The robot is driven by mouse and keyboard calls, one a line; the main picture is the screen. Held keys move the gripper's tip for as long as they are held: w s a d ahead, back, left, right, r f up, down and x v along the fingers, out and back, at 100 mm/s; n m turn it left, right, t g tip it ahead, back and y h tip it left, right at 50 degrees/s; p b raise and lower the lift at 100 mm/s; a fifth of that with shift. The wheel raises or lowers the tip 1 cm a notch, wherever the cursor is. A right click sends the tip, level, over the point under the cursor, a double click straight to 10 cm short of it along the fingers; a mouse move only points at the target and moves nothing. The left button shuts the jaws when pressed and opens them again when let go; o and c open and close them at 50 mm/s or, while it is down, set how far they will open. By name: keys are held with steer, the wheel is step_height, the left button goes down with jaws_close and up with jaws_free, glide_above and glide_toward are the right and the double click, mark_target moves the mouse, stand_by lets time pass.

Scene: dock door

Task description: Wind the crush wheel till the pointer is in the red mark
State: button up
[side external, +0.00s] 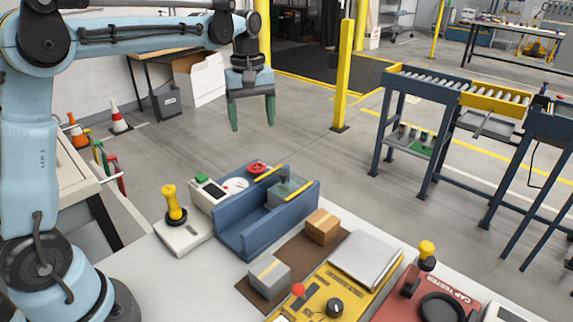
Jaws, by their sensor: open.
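The crush wheel appears to be the small red wheel (257,168) on top of the blue trough-shaped machine (232,243) on the table. A white dial (234,185) sits just left of the wheel, with a little red on it; its pointer and mark are too small to read. My gripper (252,127) hangs fingers down above and behind the wheel in the picture. Its two green fingers are apart with nothing between them. It is clear of the wheel.
A yellow-handled lever (173,207) stands left of the machine. A yellow panel (326,300) and a red cap tester (440,290) stand to the right. The air around my gripper is free.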

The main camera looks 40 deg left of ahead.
mark_target(256, 166)
steer(key=f, duration=1.2)
steer(key=shift+w+a+f, duration=0.15)
steer(key=shift+w, duration=0.05)
steer(key=c, duration=1)
steer(key=shift+c, duration=0.2)
